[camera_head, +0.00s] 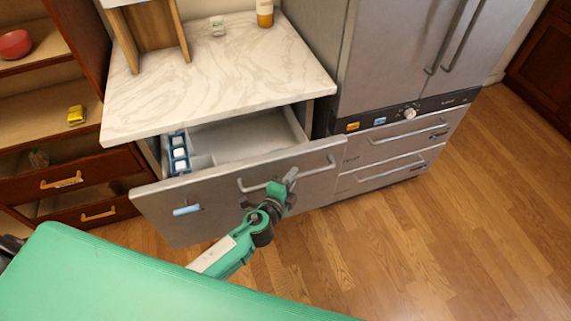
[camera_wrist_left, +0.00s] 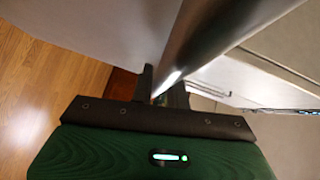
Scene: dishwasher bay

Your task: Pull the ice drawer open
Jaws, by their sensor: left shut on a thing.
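The ice drawer (camera_head: 215,190) has a grey metal front and stands open under the marble-topped counter. Its inside is visible, with a blue tray holding white pieces (camera_head: 179,155) at the left. A bar handle (camera_head: 325,164) runs along the drawer front. My left gripper (camera_head: 290,178) is at the handle, and in the left wrist view its fingers (camera_wrist_left: 162,88) are shut around the metal bar (camera_wrist_left: 205,40). My right gripper does not show in either view.
The counter (camera_head: 220,75) carries a wooden stand (camera_head: 153,35) and an orange bottle (camera_head: 265,12). A steel fridge (camera_head: 400,50) with lower drawers stands at right. A wooden shelf unit (camera_head: 45,90) stands at left. The floor (camera_head: 460,230) at right is clear.

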